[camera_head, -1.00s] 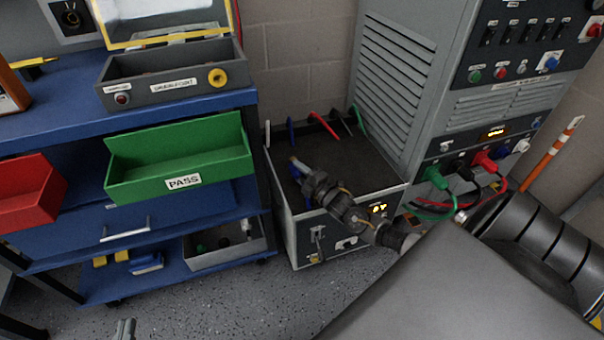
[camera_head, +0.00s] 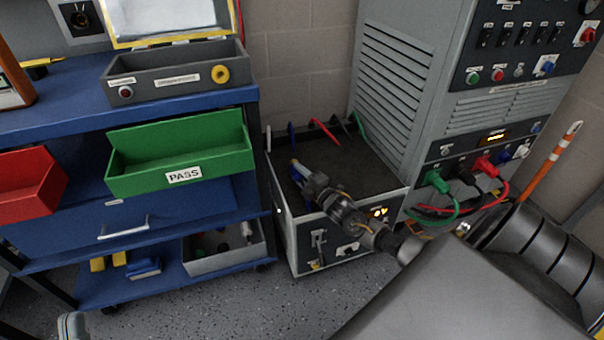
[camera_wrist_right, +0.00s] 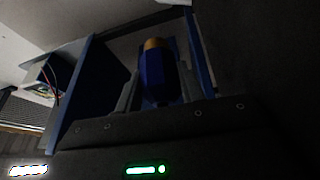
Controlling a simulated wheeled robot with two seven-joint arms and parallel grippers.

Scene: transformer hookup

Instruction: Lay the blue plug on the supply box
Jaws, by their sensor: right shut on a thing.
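The blue plug (camera_head: 294,172) shows partly at the tip of my right gripper (camera_head: 304,178). In the right wrist view the plug (camera_wrist_right: 155,78), dark blue with a brass-coloured tip, sits between the two fingers (camera_wrist_right: 158,88). The right gripper is shut on it. Both are over the dark top of the low grey supply box (camera_head: 366,172), near its left side. I cannot tell whether the plug touches the top. My left gripper (camera_head: 72,325) shows only as a small grey piece at the bottom left edge; its jaws are not clear.
Coloured leads (camera_head: 325,131) stand along the box's back edge. A tall grey cabinet (camera_head: 400,75) with plugged-in cables is behind and right. A blue cart (camera_head: 70,105) with a green PASS bin (camera_head: 180,155) and red bin (camera_head: 25,190) stands left.

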